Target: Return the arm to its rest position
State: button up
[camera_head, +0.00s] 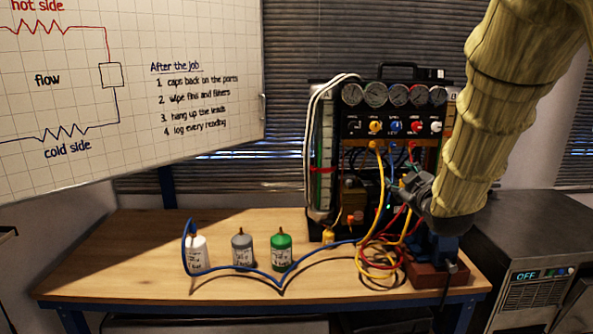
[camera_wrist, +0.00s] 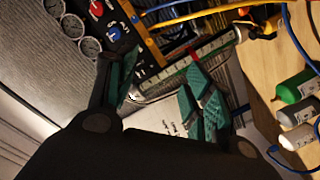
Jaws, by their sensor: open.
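My gripper (camera_head: 405,190) is at the end of my arm, which reaches down from the upper right in the head view. It is in front of the gauge rig (camera_head: 385,127), beside its lower right part. In the wrist view my gripper (camera_wrist: 160,90) has its two green-padded fingers spread apart, with nothing between them. The rig's gauges and knobs lie beyond the fingers, toward the upper left. My arm hides part of the rig's right side and the blue pump-like unit (camera_head: 447,247) behind it.
The wooden table (camera_head: 130,255) carries a white bottle (camera_head: 198,254), a grey bottle (camera_head: 242,250) and a green bottle (camera_head: 281,253). Loose yellow, red and blue leads (camera_head: 375,262) lie in front of the rig. A whiteboard (camera_head: 130,90) stands left. A metal unit showing OFF (camera_head: 530,245) stands right.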

jog(key=s+a+f+m+g, duration=0.1)
jog(key=s+f+m+g, duration=0.3)
jog(key=f, duration=1)
jog(key=s+f+n+g, duration=0.1)
jog(key=s+f, duration=0.6)
jog(key=f, duration=0.6)
jog(key=s+a+f+m+g, duration=0.1)
jog(key=s+f+m+g, duration=0.3)
jog(key=f, duration=1)
jog(key=s+a+f+g, duration=0.1)
jog(key=s+f+g, duration=0.1)
jog(key=s+f, duration=0.5)
jog(key=s+a+f+m+g, duration=0.1)
jog(key=s+f+g, duration=0.2)
jog(key=s, duration=1.4)
jog(key=s+f+m+g, duration=0.1)
jog(key=s+f+g, duration=0.1)
jog(key=s+f, duration=0.8)
jog(key=shift+s+a+f+g, duration=0.3)
jog(key=shift+s+a+g, duration=0.1)
jog(key=shift+s, duration=0.85)
